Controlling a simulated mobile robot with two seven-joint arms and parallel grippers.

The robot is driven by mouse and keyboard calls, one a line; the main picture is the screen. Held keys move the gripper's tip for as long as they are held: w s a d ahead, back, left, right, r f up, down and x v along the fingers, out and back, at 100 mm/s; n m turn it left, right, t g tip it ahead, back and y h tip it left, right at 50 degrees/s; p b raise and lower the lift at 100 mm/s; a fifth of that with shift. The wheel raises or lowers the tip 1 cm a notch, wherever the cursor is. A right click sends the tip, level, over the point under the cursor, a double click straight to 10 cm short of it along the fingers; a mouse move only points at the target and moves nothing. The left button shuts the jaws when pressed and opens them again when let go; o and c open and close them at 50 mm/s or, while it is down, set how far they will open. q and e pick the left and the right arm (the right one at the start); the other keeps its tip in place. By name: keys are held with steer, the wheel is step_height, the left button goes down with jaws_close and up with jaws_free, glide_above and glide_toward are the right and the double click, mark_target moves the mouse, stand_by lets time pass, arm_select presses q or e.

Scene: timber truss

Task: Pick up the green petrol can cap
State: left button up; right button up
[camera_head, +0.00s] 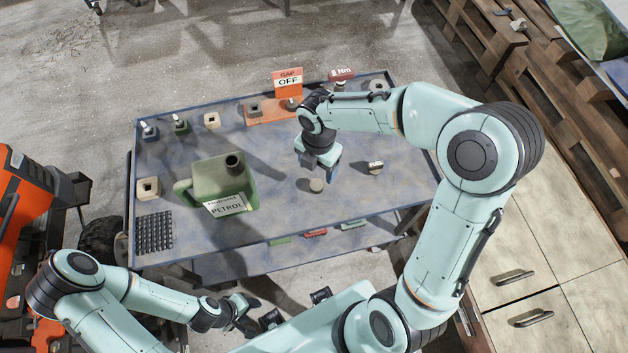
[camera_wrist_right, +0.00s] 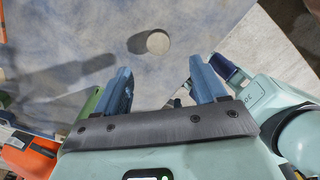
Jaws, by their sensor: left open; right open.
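The petrol can (camera_head: 215,178) is green with a white "PETROL" label and a dark spout, and stands upright left of centre on the blue-grey workbench (camera_head: 285,215). A small round olive-grey disc, apparently the cap (camera_head: 316,185), lies flat on the bench right of the can; it also shows in the right wrist view (camera_wrist_right: 158,42). My right gripper (camera_head: 321,170) is open and empty, pointing down just behind the cap. In the wrist view the cap lies beyond its blue fingertips (camera_wrist_right: 163,80), apart from them. My left gripper (camera_head: 243,312) is open, low in front of the bench.
A dark knobbed object (camera_head: 375,167) stands right of the cap. An orange "GAP OFF" sign (camera_head: 288,82) and several small blocks line the back edge. A black studded mat (camera_head: 154,233) lies front left. Bench surface around the cap is clear.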

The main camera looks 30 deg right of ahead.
glide_above(316, 185)
steer(key=f, duration=0.4)
steer(key=shift+s+d+f+b, duration=0.1)
steer(key=shift+s+f+b, duration=0.15)
steer(key=shift+f+b, duration=0.1)
steer(key=shift+w+f, duration=0.15)
steer(key=shift+f, duration=2.75)
steer(key=c, duration=1.2)
